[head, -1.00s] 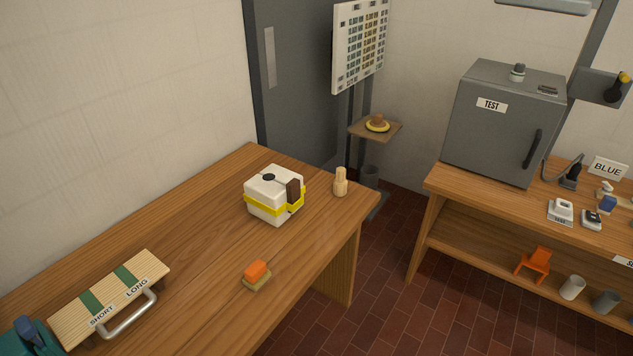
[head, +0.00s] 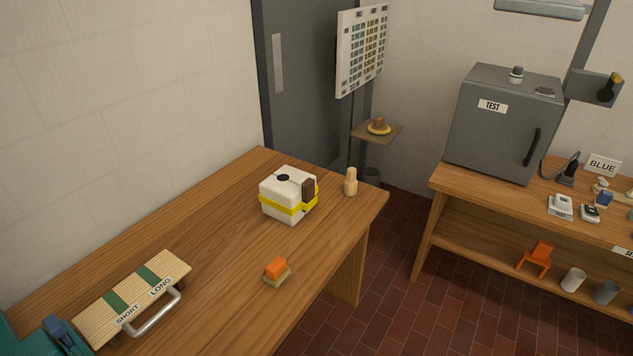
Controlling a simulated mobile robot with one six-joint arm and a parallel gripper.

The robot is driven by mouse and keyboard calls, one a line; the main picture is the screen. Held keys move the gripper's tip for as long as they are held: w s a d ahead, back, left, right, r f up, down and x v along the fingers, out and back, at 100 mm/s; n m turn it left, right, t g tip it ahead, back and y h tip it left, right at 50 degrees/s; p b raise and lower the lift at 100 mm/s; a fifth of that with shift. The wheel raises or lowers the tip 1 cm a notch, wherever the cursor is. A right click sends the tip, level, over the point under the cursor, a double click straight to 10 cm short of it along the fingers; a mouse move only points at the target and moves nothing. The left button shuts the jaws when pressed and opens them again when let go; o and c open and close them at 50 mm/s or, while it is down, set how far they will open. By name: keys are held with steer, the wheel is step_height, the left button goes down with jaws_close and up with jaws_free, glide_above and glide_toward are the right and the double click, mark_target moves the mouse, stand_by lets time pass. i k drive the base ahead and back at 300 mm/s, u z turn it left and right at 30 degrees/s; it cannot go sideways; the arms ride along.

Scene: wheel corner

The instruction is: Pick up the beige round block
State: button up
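A beige round block (head: 350,183), upright with a narrower top, stands on the wooden table (head: 215,220) near its far right corner. It is just right of a white box with a yellow band, with a small gap between them. My gripper is not in view.
The white box (head: 287,196) has a brown piece on its side. An orange-topped block (head: 277,271) lies near the table's front edge. A slatted board (head: 130,295) marked SHORT and LONG has a metal handle. A teal object (head: 35,338) is cut off lower left. A grey TEST cabinet (head: 504,125) stands on another bench.

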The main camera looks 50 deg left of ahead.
mark_target(350, 183)
steer(key=z, duration=0.1)
steer(key=k, duration=0.2)
steer(key=u, duration=1.85)
steer(key=k, duration=0.85)
steer(key=z, duration=0.2)
steer(key=i, duration=0.8)
